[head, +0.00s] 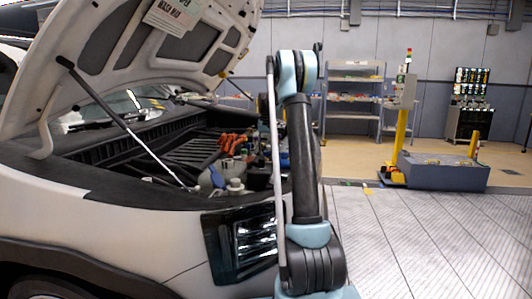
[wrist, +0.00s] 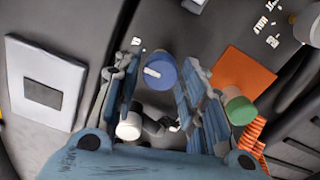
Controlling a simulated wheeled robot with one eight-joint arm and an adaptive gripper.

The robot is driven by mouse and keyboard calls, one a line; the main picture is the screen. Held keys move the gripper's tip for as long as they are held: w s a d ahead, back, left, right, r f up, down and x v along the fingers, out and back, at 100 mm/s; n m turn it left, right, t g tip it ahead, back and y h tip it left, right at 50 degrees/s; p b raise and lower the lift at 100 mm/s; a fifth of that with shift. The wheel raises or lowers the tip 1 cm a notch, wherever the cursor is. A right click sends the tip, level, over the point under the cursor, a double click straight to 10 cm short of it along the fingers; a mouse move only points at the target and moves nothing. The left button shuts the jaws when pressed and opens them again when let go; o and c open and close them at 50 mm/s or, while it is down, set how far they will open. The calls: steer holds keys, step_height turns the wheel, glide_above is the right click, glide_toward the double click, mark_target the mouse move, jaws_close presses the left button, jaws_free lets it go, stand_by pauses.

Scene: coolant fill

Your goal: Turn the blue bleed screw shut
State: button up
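The blue bleed screw (wrist: 163,70) shows in the wrist view as a round blue knob with a pale bar mark on its top. My gripper (wrist: 161,62) is open, with one finger on each side of the knob. A gap shows between the left finger and the knob; the right finger looks close to it, and I cannot tell whether they touch. In the head view my own arm stands in front of the engine bay's right end, and the gripper and the screw cannot be made out there.
Beside the right finger are a green-capped part (wrist: 239,108) and an orange plate (wrist: 243,78). A white cap (wrist: 129,126) lies near the left finger's base. The raised hood (head: 120,65) and its prop rod (head: 115,115) overhang the engine bay.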

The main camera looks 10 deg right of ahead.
stand_by(0.3)
step_height(320, 180, up, 12)
stand_by(0.6)
